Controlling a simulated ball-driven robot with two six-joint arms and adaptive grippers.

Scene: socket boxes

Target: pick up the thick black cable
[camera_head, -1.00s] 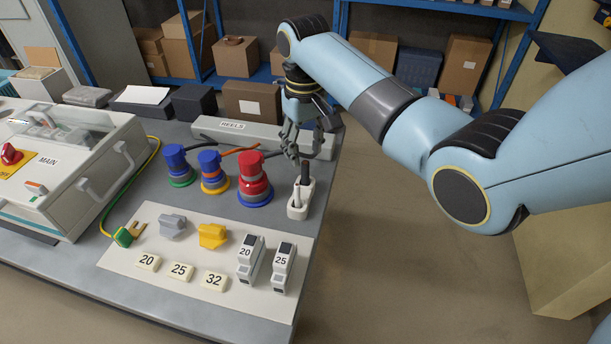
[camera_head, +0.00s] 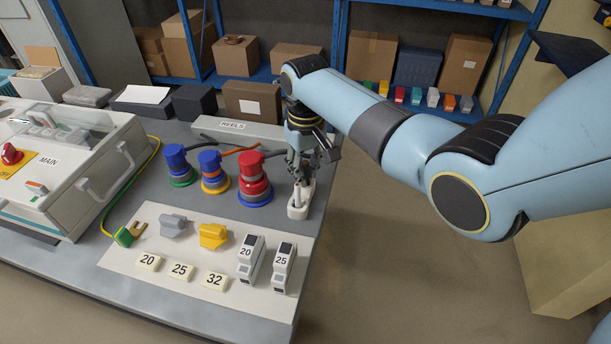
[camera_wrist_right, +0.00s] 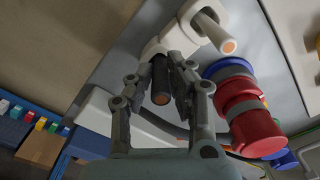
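The thick black cable is a short upright black stub with a copper-coloured end face, best seen in the right wrist view (camera_wrist_right: 160,80). It stands in a white holder (camera_head: 297,212) near the right edge of the bench. My right gripper (camera_head: 302,178) is lowered over the holder. In the right wrist view its fingers (camera_wrist_right: 158,72) stand on both sides of the black cable, close to it; firm contact is not visible. My left gripper is out of view.
Red (camera_head: 254,180), yellow-blue (camera_head: 212,172) and blue-green (camera_head: 178,165) connectors stand left of the holder. A grey REELS box (camera_head: 240,131) lies behind. A panel (camera_head: 130,257) with plugs, number tiles and breakers lies in front. The bench ends just right of the holder.

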